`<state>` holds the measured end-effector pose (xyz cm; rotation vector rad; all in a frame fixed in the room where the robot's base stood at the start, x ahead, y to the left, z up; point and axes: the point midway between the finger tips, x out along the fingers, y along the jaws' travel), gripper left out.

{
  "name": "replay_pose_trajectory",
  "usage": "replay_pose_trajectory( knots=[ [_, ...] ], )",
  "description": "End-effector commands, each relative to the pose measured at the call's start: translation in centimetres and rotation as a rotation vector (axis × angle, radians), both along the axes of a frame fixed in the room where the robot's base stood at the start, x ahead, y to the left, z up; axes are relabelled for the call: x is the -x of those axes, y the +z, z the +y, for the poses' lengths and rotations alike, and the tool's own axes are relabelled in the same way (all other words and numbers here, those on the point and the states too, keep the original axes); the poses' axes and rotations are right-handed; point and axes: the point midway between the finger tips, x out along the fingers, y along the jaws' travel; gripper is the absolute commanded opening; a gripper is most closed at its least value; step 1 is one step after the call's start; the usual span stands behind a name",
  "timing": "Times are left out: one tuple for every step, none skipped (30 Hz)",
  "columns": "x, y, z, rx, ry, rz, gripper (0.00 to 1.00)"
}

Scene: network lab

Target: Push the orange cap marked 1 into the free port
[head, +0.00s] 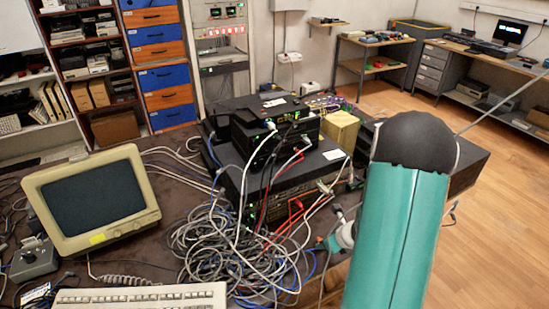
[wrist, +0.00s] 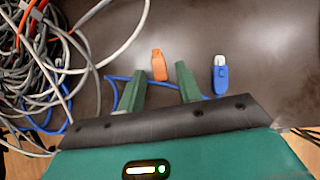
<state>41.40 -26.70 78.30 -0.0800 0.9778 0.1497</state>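In the head view my teal arm covers much of the right side, and the cap cannot be made out there. A stack of black network devices (head: 285,180) with cables plugged into its front stands on the table. I cannot tell which port is free.
A blue plug-like piece (wrist: 220,75) with a pale tip lies right of the cap. A blue cable (wrist: 116,79) runs by my left finger. Tangled grey cables (head: 225,240) lie before the devices. A monitor (head: 92,200) and keyboard (head: 150,297) stand left.

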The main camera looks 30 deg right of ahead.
Motion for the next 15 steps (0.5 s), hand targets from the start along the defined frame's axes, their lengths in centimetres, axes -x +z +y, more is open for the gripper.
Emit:
replay_pose_trajectory(
  knots=[
    [0.01, -0.01, -0.01, 0.000, 0.000, 0.000, 0.35],
    [0.01, -0.01, -0.01, 0.000, 0.000, 0.000, 0.29],
    [0.01, -0.01, -0.01, 0.000, 0.000, 0.000, 0.21],
    [0.01, -0.01, -0.01, 0.000, 0.000, 0.000, 0.15],
    [0.01, -0.01, -0.01, 0.000, 0.000, 0.000, 0.09],
    [0.01, -0.01, -0.01, 0.000, 0.000, 0.000, 0.01],
    [0.01, -0.01, -0.01, 0.000, 0.000, 0.000, 0.00],
    [0.01, -0.01, -0.01, 0.000, 0.000, 0.000, 0.00],
    [0.01, -0.01, -0.01, 0.000, 0.000, 0.000, 0.00],
    [0.01, -0.01, -0.01, 0.000, 0.000, 0.000, 0.00],
    [0.01, -0.01, -0.01, 0.000, 0.000, 0.000, 0.00],
    [0.00, 0.00, -0.01, 0.000, 0.000, 0.000, 0.00],
    [0.00, 0.02, -0.01, 0.000, 0.000, 0.000, 0.00],
    [0.00, 0.07, -0.02, 0.000, 0.000, 0.000, 0.00],
    [-0.01, 0.19, -0.02, 0.001, -0.001, -0.001, 0.00]
  ],
)
